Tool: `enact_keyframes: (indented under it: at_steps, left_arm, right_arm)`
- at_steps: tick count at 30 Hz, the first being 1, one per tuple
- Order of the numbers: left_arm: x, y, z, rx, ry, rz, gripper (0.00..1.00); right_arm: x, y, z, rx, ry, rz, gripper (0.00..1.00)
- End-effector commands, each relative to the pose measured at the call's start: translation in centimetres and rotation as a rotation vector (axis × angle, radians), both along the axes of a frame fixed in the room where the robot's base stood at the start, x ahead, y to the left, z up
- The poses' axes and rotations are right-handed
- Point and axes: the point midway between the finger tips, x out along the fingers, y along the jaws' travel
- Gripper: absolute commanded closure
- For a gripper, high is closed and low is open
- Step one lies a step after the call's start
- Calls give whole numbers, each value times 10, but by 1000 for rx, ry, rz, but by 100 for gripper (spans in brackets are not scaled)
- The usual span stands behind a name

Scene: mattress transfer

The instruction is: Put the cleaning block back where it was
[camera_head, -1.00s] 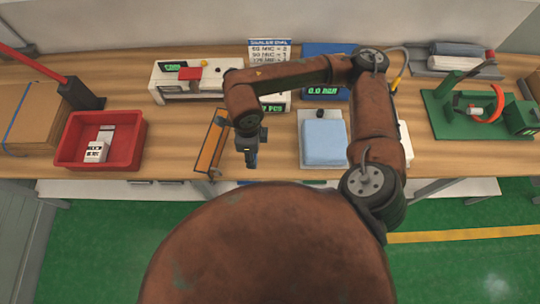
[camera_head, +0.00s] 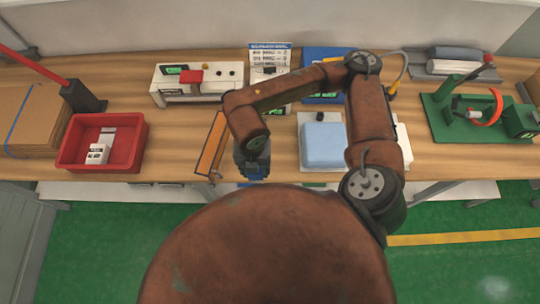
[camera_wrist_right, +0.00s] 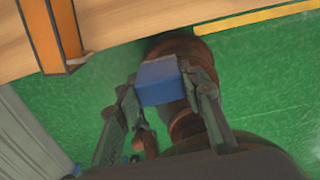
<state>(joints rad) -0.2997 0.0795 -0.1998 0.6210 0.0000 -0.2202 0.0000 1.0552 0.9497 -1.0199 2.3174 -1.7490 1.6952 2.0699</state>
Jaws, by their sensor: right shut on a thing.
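My right gripper (camera_head: 254,171) hangs at the front edge of the table, just right of the orange-framed holder. In the right wrist view it is shut on a small dark-blue block (camera_wrist_right: 158,82), which sits between the fingertips with green floor and my own body behind it. The blue block also shows below the gripper in the head view (camera_head: 253,179). I take it to be the cleaning block. My left gripper is not in view.
The orange-framed holder (camera_head: 212,146) stands close on the left; its edge shows in the wrist view (camera_wrist_right: 52,30). A red bin (camera_head: 75,165) with white boxes is further left. A light-blue pad (camera_head: 322,146) on a white plate is on the right. A green fixture (camera_head: 445,112) stands far right.

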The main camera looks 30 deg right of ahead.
Motion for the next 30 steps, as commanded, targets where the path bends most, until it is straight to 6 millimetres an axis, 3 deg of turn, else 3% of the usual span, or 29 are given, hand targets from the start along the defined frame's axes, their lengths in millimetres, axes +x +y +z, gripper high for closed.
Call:
enact_keyframes:
  at_steps: [10,13,18,26,30]
  left_arm:
    - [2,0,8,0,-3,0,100]
    - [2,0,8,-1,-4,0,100]
    - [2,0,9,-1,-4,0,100]
    - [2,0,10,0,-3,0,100]
    - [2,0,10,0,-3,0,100]
  right_arm:
    - [49,-67,-35,-6,0,-9,87]
    - [57,-78,-55,-4,3,-5,87]
    - [69,-91,-77,-2,0,-1,87]
    - [76,-100,-92,-1,0,0,87]
    - [77,-101,-112,0,2,1,87]
